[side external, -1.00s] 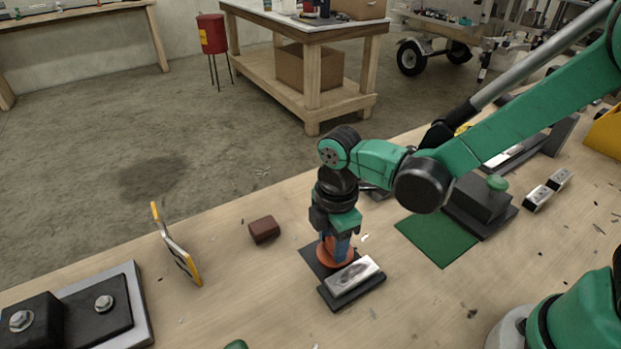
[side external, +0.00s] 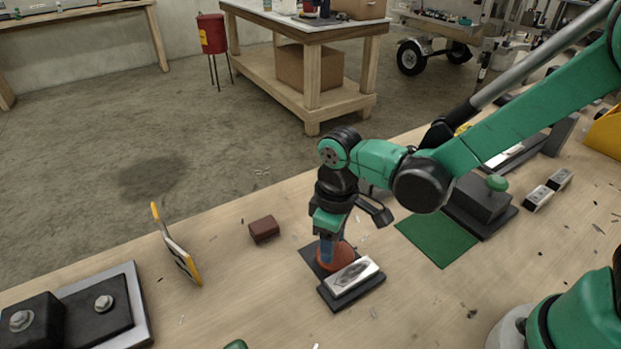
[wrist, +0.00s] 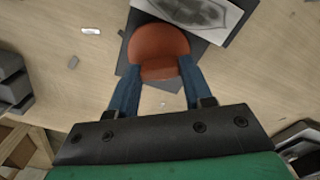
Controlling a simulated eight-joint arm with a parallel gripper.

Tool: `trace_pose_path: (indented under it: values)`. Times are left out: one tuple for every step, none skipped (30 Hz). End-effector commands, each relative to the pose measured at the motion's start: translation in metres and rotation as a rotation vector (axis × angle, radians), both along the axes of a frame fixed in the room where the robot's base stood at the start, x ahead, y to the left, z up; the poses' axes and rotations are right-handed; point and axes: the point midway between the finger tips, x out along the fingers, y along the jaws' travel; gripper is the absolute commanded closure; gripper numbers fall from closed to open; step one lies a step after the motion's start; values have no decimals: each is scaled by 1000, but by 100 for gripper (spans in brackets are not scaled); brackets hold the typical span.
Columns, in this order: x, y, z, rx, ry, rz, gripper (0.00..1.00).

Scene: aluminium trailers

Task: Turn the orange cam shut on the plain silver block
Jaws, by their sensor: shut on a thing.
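The orange cam (side external: 346,256) is a round-edged disc on a dark base plate (side external: 313,256). The plain silver block (side external: 354,275), with a grey smudge on top, lies beside it on the same dark fixture. My gripper (side external: 330,255) points down with its blue fingers shut on the cam. In the wrist view the fingers straddle the orange cam (wrist: 158,48), and the silver block (wrist: 205,12) shows at the top edge, close to the cam's rounded side. I cannot tell whether cam and block touch.
A brown block (side external: 264,229) and a yellow-edged upright piece (side external: 178,252) stand left of the fixture. A green mat (side external: 437,239) and a dark block with a green knob (side external: 480,200) are to the right.

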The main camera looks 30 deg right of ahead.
Motion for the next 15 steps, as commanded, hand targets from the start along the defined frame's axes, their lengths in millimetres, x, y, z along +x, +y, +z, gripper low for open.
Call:
trace_pose_path:
  values:
    - [0,0,0,-1,2,-43,100]
    - [0,0,0,-1,2,-71,100]
    - [0,0,0,-1,2,-106,100]
    - [0,0,0,-1,2,-132,100]
    - [0,0,0,-1,2,-158,100]
    - [0,0,0,-1,2,-190,100]
    - [0,0,0,-1,2,-213,100]
    - [0,0,0,-2,1,-236,100]
    - [0,0,0,-2,1,-264,100]
    - [0,0,0,-2,1,-286,100]
    - [0,0,0,-2,1,-305,100]
    - [0,0,0,-2,1,-328,100]
    - [0,0,0,-2,1,-346,100]
    - [0,0,0,-2,1,-361,100]
    - [0,0,0,-2,1,-381,100]
